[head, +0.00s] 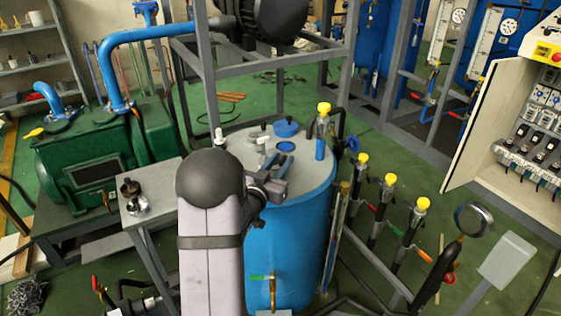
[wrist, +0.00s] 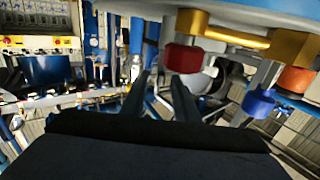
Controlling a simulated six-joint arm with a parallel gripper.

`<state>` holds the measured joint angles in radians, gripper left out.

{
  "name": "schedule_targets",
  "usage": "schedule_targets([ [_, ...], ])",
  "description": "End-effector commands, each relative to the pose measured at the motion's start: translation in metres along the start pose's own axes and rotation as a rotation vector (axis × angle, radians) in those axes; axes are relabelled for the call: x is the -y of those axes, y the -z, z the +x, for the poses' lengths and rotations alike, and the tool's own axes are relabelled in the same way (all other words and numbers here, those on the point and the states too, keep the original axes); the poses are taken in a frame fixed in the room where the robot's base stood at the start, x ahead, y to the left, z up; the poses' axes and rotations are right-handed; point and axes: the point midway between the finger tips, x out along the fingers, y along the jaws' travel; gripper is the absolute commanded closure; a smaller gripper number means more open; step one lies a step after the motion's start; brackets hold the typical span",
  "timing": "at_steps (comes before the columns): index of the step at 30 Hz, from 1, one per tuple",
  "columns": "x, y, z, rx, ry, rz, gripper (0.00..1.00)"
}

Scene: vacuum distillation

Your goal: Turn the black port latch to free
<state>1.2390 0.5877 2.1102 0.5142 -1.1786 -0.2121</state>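The blue tank (head: 290,250) with a grey lid (head: 312,170) stands in the middle of the head view. On the lid are a blue cap (head: 286,128), a second blue fitting (head: 286,146) and small dark and white fittings (head: 262,138). I cannot tell which part is the black port latch. My gripper (head: 278,182) is over the near part of the lid, partly hidden by my arm. In the wrist view my gripper (wrist: 160,80) shows two dark fingers apart with nothing clearly between them. A red knob (wrist: 183,58) shows just beyond the fingertips.
In the wrist view, brass fittings (wrist: 237,37), a blue knob (wrist: 257,103) and an orange knob (wrist: 297,80) are to the right. Yellow-capped valves (head: 388,180) stand right of the tank. A grey frame (head: 275,62) rises behind it. A small table (head: 160,190) is at the left.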

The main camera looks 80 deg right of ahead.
Motion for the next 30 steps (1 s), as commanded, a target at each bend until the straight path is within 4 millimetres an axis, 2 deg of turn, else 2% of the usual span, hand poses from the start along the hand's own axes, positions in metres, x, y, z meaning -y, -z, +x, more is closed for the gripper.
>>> schedule_targets([
  [6, 0.0000, -0.0003, 0.0004, 0.000, 0.000, -0.001, 0.72],
  [7, 0.0000, -0.0003, 0.0004, 0.000, 0.000, -0.001, 0.74],
  [10, 0.0000, -0.0003, 0.0003, 0.000, 0.000, -0.001, 0.98],
  [11, -0.0001, -0.0002, 0.0003, 0.000, 0.000, -0.001, 1.00],
  [18, 0.0009, 0.0000, 0.0006, -0.002, -0.013, -0.001, 1.00],
  [30, 0.0026, 0.0007, 0.0005, -0.003, -0.133, -0.001, 1.00],
])
